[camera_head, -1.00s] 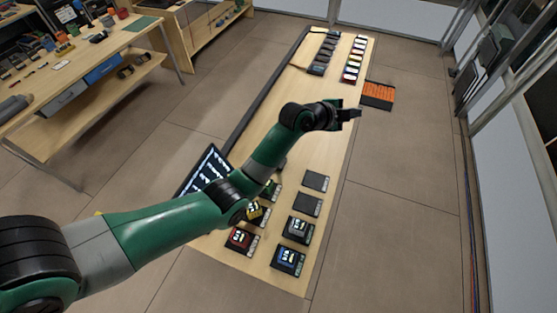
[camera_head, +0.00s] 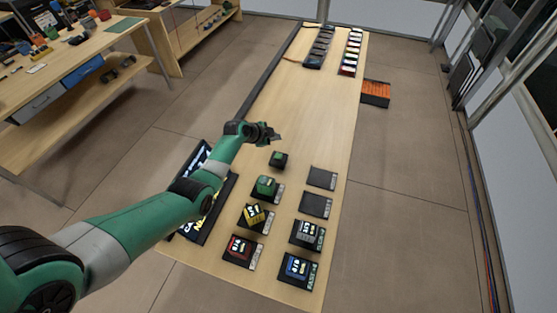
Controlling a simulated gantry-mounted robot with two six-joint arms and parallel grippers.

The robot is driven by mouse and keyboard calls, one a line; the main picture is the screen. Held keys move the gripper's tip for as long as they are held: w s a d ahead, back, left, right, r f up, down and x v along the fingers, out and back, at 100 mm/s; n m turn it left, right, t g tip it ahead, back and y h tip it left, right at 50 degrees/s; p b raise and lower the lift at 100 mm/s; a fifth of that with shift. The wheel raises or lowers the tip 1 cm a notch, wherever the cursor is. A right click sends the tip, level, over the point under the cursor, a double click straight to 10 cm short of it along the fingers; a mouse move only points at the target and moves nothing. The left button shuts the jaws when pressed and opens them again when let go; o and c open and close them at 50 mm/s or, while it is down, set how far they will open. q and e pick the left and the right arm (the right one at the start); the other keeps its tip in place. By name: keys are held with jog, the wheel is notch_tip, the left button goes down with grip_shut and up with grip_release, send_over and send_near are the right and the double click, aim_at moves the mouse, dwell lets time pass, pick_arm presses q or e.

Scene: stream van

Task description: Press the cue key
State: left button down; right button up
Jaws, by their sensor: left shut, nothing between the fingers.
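A small dark block with a green top (camera_head: 278,158) stands apart, beyond the green key. I cannot tell which is the cue key. My left gripper (camera_head: 277,138) is shut and empty, just beyond the small block in the picture; its height above the table is unclear. My right gripper is out of view.
A black screen (camera_head: 226,190) with lettering lies at the table's left edge, partly hidden by my left arm. Two dark pads (camera_head: 315,205) are empty. Rows of small items (camera_head: 352,52) fill the far end. The table's middle (camera_head: 310,110) is clear.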

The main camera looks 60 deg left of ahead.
pick_arm(q)
jog(key=shift+a+r, duration=0.1)
jog(key=b, duration=0.7)
send_over(276, 157)
notch_tip(276, 157, down, 8)
jog(key=shift+r, duration=0.1)
jog(key=shift+f+b, duration=0.45)
jog(key=shift+f, duration=0.1)
dwell(1.3)
jog(key=shift+f+b, duration=0.4)
jog(key=shift+b, duration=0.1)
jog(key=shift+f+b, duration=0.55)
jog(key=shift+b, duration=0.05)
dwell(0.5)
jog(key=shift+r, duration=0.1)
jog(key=shift+r+p, duration=0.8)
jog(key=shift+r, duration=0.05)
